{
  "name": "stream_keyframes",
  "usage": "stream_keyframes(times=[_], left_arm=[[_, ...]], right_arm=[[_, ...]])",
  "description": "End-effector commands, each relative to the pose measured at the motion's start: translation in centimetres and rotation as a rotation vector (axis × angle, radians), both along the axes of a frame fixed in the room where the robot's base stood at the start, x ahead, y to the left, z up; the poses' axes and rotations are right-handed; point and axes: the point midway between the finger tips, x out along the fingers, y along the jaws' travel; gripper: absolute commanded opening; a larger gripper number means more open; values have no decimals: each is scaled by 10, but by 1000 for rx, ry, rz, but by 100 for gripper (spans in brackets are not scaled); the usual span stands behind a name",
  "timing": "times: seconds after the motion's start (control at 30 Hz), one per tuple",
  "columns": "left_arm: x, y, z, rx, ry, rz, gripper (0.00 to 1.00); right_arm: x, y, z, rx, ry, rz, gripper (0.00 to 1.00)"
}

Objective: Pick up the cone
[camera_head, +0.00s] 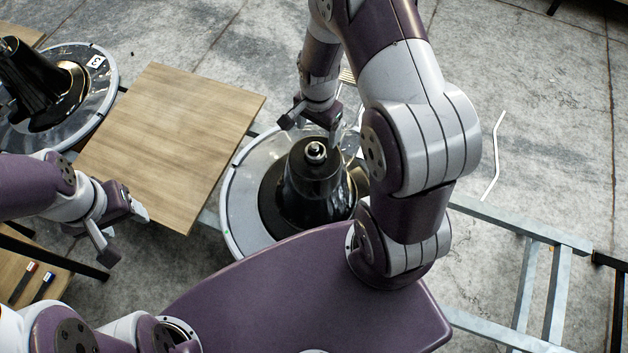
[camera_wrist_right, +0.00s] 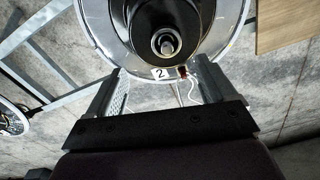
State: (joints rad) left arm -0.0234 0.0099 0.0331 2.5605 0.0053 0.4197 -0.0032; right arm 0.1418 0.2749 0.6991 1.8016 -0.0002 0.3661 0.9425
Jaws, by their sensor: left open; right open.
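A glossy black cone (camera_head: 303,192) with a metal tip stands upright on a round, pale-rimmed base (camera_head: 236,205) in the middle of the head view. In the right wrist view the cone (camera_wrist_right: 145,22) is seen from above at the top, with a "2" label on its base. My right gripper (camera_head: 312,124) is open and empty, just beyond the cone's tip in the head view. Its fingers (camera_wrist_right: 158,82) appear apart below the cone in the wrist view. My left gripper (camera_head: 124,236) is open and empty at the left, away from this cone.
A second black cone (camera_head: 30,84) stands on a similar round base labelled "3" at the far left. A wooden board (camera_head: 172,140) lies between the two bases. Metal frame rails (camera_head: 530,285) run at the right. Two markers (camera_head: 24,284) lie at the lower left.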

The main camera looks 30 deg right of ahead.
Motion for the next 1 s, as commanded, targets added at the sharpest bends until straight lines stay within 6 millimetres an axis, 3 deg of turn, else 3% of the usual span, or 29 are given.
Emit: stream_keyframes(times=[0.13,0.37,0.53,0.67,0.83,0.87,1.0], left_arm=[[0,0,-2,0,1,0,59],[0,0,-1,0,0,0,59],[0,0,0,0,0,0,59],[0,0,0,0,0,0,59],[0,0,-1,0,0,0,59],[0,0,-1,0,0,0,59],[0,0,-1,0,0,0,59]], right_arm=[[-1,1,-36,1,5,2,84],[2,0,-66,1,3,4,84],[6,-1,-98,0,2,4,84],[6,-1,-110,0,1,5,84],[7,-1,-110,0,0,5,84],[7,-1,-110,0,0,5,81],[7,-1,-110,0,0,5,35]])
